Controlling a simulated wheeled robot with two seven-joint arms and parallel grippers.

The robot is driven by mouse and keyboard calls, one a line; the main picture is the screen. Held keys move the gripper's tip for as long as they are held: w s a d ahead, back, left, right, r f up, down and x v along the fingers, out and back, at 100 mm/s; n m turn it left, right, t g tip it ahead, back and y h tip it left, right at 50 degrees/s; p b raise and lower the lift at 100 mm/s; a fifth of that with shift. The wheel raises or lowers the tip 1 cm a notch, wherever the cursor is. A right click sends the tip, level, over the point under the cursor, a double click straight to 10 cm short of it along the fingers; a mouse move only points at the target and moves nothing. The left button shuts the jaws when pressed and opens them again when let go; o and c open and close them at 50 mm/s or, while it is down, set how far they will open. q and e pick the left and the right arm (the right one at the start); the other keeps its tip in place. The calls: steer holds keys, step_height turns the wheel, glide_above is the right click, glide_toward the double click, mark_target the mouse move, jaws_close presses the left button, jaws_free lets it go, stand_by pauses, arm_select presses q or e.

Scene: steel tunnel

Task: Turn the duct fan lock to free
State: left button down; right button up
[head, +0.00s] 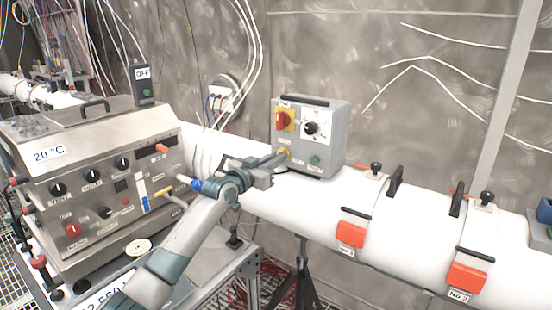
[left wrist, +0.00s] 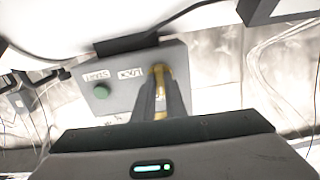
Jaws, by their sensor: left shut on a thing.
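The grey duct fan control box (head: 340,130) stands on the white duct. Its front has a red switch on a yellow plate (head: 284,119), a black knob on a white dial (head: 311,128) and a green button (head: 314,160). The yellow lock (head: 284,152) sits at its lower left. My left gripper (head: 277,158) is shut on the lock, reaching in from the left. In the left wrist view the box appears turned over, and the gripper's dark fingers (left wrist: 161,92) stand around the yellow lock (left wrist: 158,74). The fingers partly hide the lock, and its turn position cannot be told. My right gripper is not in view.
A steel console (head: 100,170) with knobs and a "20 °C" label stands at the left, beside my left arm. The white duct (head: 310,200) runs to the right with orange-tagged clamps (head: 351,235). White cables hang on the wall behind. Space right of the box is free above the duct.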

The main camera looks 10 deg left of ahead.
arm_select(q)
steer(key=shift+f+n, duration=0.1)
steer(key=shift+n, duration=0.3)
steer(key=c, duration=1.8)
jaws_free()
steer(key=shift+s+a, duration=0.1)
steer(key=shift+s, duration=0.05)
steer(key=b+v, duration=0.4)
steer(key=v, duration=1.3)
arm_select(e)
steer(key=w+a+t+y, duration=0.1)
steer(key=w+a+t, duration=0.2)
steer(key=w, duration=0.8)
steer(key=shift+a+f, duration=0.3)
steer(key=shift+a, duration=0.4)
